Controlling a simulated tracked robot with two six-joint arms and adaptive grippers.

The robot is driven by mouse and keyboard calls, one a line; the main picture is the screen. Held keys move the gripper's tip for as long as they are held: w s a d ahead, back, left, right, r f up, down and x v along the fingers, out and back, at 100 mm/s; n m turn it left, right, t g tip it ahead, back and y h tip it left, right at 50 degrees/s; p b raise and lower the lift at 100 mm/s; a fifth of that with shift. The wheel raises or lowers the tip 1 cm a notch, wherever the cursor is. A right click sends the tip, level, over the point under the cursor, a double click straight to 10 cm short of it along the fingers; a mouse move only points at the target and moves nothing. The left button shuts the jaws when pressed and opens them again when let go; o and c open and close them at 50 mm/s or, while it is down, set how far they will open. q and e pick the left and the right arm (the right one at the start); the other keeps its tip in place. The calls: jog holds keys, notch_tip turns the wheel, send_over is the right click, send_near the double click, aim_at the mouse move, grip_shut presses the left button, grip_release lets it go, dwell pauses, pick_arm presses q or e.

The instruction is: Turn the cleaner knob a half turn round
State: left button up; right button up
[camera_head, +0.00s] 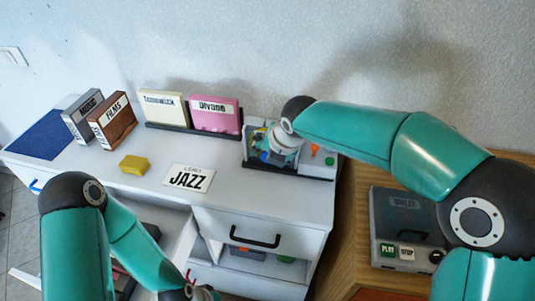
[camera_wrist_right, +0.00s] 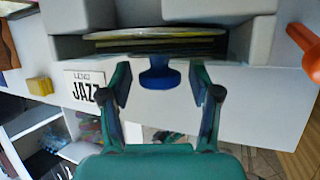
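In the right wrist view a blue knob (camera_wrist_right: 158,74) sticks out from the front of a pale grey cleaner (camera_wrist_right: 256,42), below a slot with thin discs (camera_wrist_right: 155,40) in it. My right gripper (camera_wrist_right: 161,80) is open, with one finger on each side of the knob and a gap showing on both sides. In the head view the cleaner (camera_head: 318,166) stands at the right end of the white cabinet, and my right wrist hides the knob. My left arm reaches low over the cabinet front; its gripper (camera_head: 203,293) is cut off by the bottom edge.
An orange part (camera_wrist_right: 305,48) stands right of the slot. On the white cabinet are a JAZZ card (camera_head: 188,179), a yellow block (camera_head: 134,165), disc racks and file boxes (camera_head: 112,120). A player (camera_head: 405,230) sits on the wooden table at right. A drawer (camera_head: 160,225) stands open.

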jog(key=shift+r, duration=0.15)
jog(key=v, duration=1.1)
jog(key=shift+s+r, duration=0.2)
jog(key=shift+r, duration=0.05)
jog(key=shift+d, duration=0.1)
